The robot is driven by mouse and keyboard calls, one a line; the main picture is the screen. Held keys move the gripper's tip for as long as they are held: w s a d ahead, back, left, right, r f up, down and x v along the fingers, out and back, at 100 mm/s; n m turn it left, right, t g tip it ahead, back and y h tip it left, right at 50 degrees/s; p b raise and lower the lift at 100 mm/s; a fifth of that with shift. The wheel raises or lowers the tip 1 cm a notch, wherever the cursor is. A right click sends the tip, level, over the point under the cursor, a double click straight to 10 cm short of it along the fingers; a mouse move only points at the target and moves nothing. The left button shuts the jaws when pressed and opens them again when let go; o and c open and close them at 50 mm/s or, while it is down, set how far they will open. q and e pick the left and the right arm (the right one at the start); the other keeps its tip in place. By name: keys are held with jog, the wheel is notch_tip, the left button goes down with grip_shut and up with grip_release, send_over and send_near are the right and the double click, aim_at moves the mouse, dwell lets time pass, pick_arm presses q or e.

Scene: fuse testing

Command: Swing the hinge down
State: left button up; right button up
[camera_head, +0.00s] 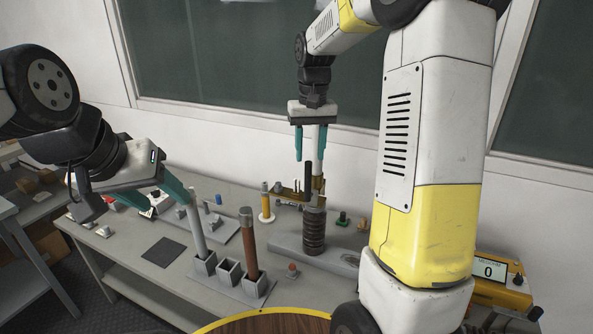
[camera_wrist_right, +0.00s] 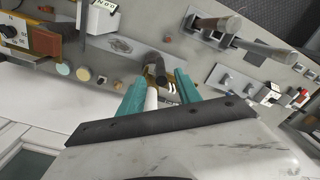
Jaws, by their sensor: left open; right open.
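The hinge assembly, with brass-coloured fittings (camera_head: 318,184), stands on top of a dark ribbed insulator (camera_head: 314,230). A black rod (camera_head: 308,176) stands upright beside the fittings, and its end shows in the right wrist view (camera_wrist_right: 154,62). A white upright piece (camera_head: 322,138) rises between the teal fingers of my right gripper (camera_head: 311,146). In the right wrist view this gripper (camera_wrist_right: 158,92) is open, one finger on each side of the white piece (camera_wrist_right: 151,99). I cannot tell whether they touch. My left gripper (camera_head: 132,200) is open at the left, one finger near a pale rod.
The pale rod (camera_head: 197,226) and a brown rod (camera_head: 249,245) stand in grey square holders, with an empty holder (camera_head: 229,271) between them. A yellow meter (camera_head: 500,284) reading 0 is at the right. A dark square pad (camera_head: 164,252) lies on the grey table.

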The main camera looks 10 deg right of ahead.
aim_at(308, 176)
jog(key=shift+w+f, duration=0.7)
notch_tip(308, 176, down, 8)
jog(key=shift+r, duration=0.2)
jog(key=shift+c, duration=0.2)
grip_shut()
dwell(0.9)
